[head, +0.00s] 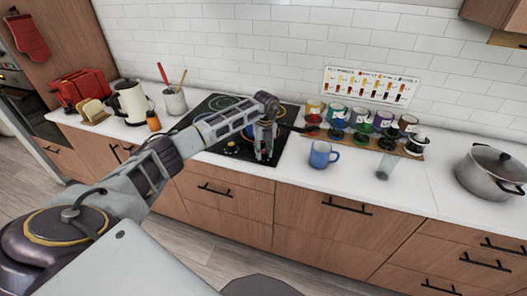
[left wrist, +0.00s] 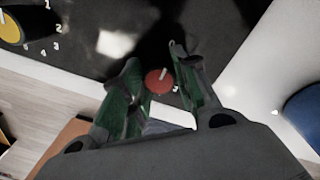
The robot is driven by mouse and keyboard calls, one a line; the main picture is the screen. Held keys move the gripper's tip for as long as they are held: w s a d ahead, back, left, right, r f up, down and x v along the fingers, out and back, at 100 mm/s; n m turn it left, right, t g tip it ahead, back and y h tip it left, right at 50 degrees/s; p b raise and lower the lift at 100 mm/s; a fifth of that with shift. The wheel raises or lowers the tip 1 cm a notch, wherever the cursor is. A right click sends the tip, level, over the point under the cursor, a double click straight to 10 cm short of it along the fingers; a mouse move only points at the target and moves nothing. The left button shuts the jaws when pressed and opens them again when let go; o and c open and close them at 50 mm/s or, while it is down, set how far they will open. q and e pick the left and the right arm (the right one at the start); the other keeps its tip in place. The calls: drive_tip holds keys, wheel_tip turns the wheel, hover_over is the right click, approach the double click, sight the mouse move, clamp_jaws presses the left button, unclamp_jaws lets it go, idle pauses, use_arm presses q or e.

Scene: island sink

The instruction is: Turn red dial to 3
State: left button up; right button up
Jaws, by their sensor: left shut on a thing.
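The red dial (left wrist: 158,80) shows in the left wrist view, on the black cooktop near its front edge. Its pale pointer mark tilts slightly right of straight up in that view. The numbers around it are mostly hidden by the fingers. My left gripper (left wrist: 155,88) has one green-padded finger on each side of the red dial and is shut on it. My right gripper is in neither view.
A yellow dial (left wrist: 12,28) with numbers sits left on the cooktop (head: 218,107). Several colored cups stand behind, and a pot (head: 488,175) is far right.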

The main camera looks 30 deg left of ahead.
use_arm(q)
drive_tip(key=shift+m, duration=0.5)
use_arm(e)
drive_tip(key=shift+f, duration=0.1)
use_arm(q)
drive_tip(key=m+b, duration=0.1)
drive_tip(key=m, duration=0.6)
drive_tip(key=shift+b, duration=0.3)
drive_tip(key=m, duration=0.3)
drive_tip(key=shift+b, duration=0.3)
drive_tip(key=m, duration=0.4)
drive_tip(key=shift+t+b, duration=0.3)
drive_tip(key=shift+b, duration=0.1)
drive_tip(key=m, duration=0.3)
drive_tip(key=shift+m+b, duration=0.3)
drive_tip(key=m, duration=0.3)
drive_tip(key=shift+b, duration=0.3)
drive_tip(key=shift+s+m, duration=0.1)
drive_tip(key=shift+m, duration=1.1)
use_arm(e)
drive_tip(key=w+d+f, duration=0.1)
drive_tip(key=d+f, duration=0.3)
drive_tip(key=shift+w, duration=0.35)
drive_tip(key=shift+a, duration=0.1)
